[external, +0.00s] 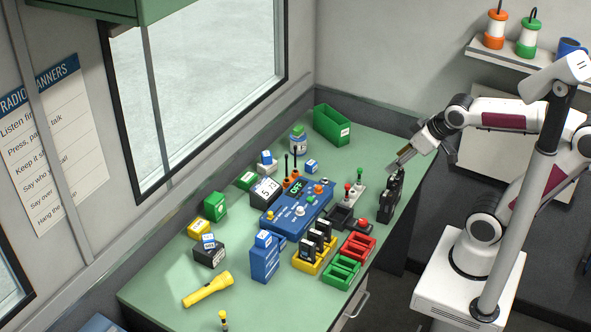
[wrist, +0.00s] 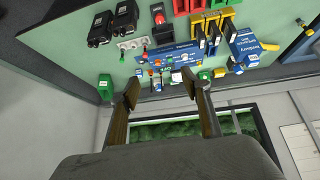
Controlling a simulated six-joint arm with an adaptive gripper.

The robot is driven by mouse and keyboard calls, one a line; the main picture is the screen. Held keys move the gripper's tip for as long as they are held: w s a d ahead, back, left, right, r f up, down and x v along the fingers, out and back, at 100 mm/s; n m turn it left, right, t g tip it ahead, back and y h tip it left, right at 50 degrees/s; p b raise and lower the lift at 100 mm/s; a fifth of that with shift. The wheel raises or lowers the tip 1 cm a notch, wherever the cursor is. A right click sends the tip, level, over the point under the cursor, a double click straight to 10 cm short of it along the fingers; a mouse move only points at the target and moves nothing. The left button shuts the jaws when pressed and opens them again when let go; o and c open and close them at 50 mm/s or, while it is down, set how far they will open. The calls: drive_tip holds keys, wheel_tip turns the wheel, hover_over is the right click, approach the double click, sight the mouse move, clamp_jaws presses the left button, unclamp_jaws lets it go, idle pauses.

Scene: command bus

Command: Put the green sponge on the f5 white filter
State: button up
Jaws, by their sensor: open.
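My gripper (external: 401,160) is open and empty, raised above the right end of the green bench. In the wrist view its two fingers (wrist: 162,87) stand wide apart with nothing between them. Two green blocks could be the green sponge: a taller one (external: 215,206) at the window side, and a flatter one (external: 247,181) beside the clock. I cannot tell which is the sponge. A white-and-blue piece (external: 266,160) behind the clock may be a filter, and a jar (external: 298,142) with a green top stands near it. The f5 label is not readable. My gripper touches none of these.
A blue radio panel (external: 297,209) with knobs fills the middle of the bench. Black handheld radios (external: 391,195) stand below my gripper. A green bin (external: 332,125) is at the back corner. Red (external: 358,247) and green (external: 341,271) trays line the front edge; a yellow flashlight (external: 208,289) lies left.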

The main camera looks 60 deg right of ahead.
drive_tip(key=s+a+f+g, duration=0.1)
drive_tip(key=s+a, duration=0.1)
drive_tip(key=s, duration=0.5)
drive_tip(key=shift+s+a+f+y, duration=0.15)
drive_tip(key=shift+a+f+y, duration=0.15)
drive_tip(key=shift+a+y, duration=0.1)
idle(0.8)
